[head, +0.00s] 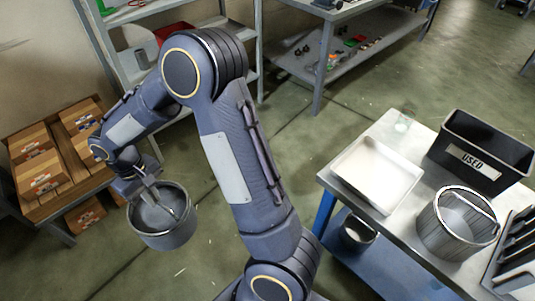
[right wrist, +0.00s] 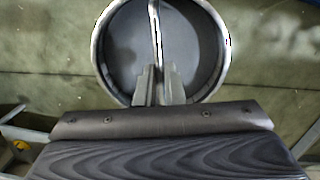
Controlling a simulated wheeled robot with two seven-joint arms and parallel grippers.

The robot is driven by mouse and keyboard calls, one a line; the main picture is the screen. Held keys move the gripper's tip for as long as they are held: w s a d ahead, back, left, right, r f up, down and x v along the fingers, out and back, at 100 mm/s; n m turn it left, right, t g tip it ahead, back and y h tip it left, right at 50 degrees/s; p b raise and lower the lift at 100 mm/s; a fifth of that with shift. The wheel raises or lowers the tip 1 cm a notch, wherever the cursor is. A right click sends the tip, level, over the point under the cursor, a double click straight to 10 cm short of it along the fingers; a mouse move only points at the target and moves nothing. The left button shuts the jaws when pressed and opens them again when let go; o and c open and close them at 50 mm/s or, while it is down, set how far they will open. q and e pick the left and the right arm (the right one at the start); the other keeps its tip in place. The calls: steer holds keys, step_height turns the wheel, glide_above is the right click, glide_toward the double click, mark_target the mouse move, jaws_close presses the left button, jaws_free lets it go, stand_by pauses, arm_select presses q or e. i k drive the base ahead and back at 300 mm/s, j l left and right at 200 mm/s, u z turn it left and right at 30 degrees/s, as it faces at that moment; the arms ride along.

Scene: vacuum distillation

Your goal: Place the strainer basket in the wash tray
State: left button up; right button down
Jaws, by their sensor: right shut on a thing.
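The strainer basket (head: 160,233) is a round grey metal vessel with a bar handle across its top. My right gripper (head: 153,192) is shut on the handle and holds the basket in the air over the floor, at the left of the head view. In the right wrist view the basket (right wrist: 112,55) hangs below the fingers (right wrist: 155,78), its handle between them and its inside looking empty. The wash tray appears to be the shallow white tray (head: 345,167) on the table at the right, far from the basket. My left gripper is out of view.
Cardboard boxes (head: 40,172) stand at the left near the held basket.

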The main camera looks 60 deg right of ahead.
mark_target(376, 175)
steer(key=i+l+z, duration=0.15)
steer(key=i+z, duration=0.9)
steer(key=i, duration=0.3)
steer(key=i+j+z, duration=0.1)
steer(key=i+z, duration=0.15)
steer(key=i, duration=0.3)
steer(key=i+z, duration=0.7)
steer(key=z, duration=0.15)
steer(key=i+j+z, duration=0.15)
steer(key=i+z, duration=0.25)
steer(key=k+z, duration=0.1)
steer(key=z, duration=1.5)
